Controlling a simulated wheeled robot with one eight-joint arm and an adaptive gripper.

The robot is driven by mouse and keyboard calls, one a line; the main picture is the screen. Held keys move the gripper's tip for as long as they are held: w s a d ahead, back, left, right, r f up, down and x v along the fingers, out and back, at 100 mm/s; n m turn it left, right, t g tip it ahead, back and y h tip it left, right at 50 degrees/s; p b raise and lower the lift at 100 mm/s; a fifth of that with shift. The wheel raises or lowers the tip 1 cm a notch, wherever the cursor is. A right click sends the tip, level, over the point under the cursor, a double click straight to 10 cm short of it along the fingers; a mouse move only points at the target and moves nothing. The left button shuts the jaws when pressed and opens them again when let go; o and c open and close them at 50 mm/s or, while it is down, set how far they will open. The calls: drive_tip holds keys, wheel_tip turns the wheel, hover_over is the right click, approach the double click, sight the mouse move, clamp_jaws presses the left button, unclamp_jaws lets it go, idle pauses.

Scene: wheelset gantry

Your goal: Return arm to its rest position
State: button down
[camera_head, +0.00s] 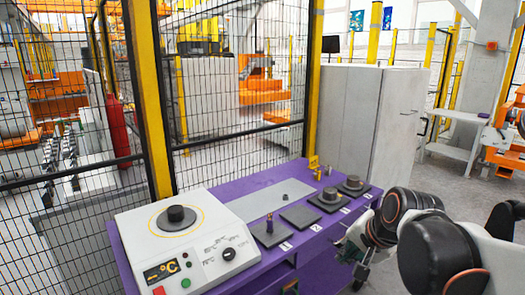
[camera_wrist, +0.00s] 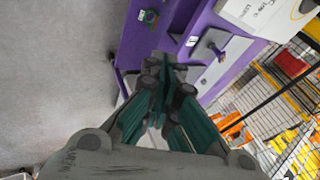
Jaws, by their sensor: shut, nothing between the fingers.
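My arm (camera_head: 435,240) reaches in from the right side of the head view. My gripper (camera_head: 358,258) is beside the front edge of the purple bench (camera_head: 255,192), near its right end, and points downward. In the wrist view my gripper (camera_wrist: 163,68) shows its dark green-sided fingers closing together at the tips, with nothing between them. The purple bench (camera_wrist: 150,48) lies beyond the fingertips in that view. Whether the gripper touches the bench cannot be told.
A white device with dials (camera_head: 185,240) stands on the bench's left end. Dark pads (camera_head: 300,215) hold small parts along the bench. A mesh fence with yellow posts (camera_head: 152,100) and a grey cabinet (camera_head: 375,120) stand behind. Grey floor (camera_wrist: 60,70) is open beside the bench.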

drive_tip(key=s+n+h, duration=0.1)
drive_tip(key=s+n, duration=0.8)
drive_tip(key=s, duration=0.6)
drive_tip(key=shift+s+f+t+h, duration=0.2)
drive_tip(key=shift+f+t+h, duration=0.1)
drive_tip(key=shift+f, duration=0.1)
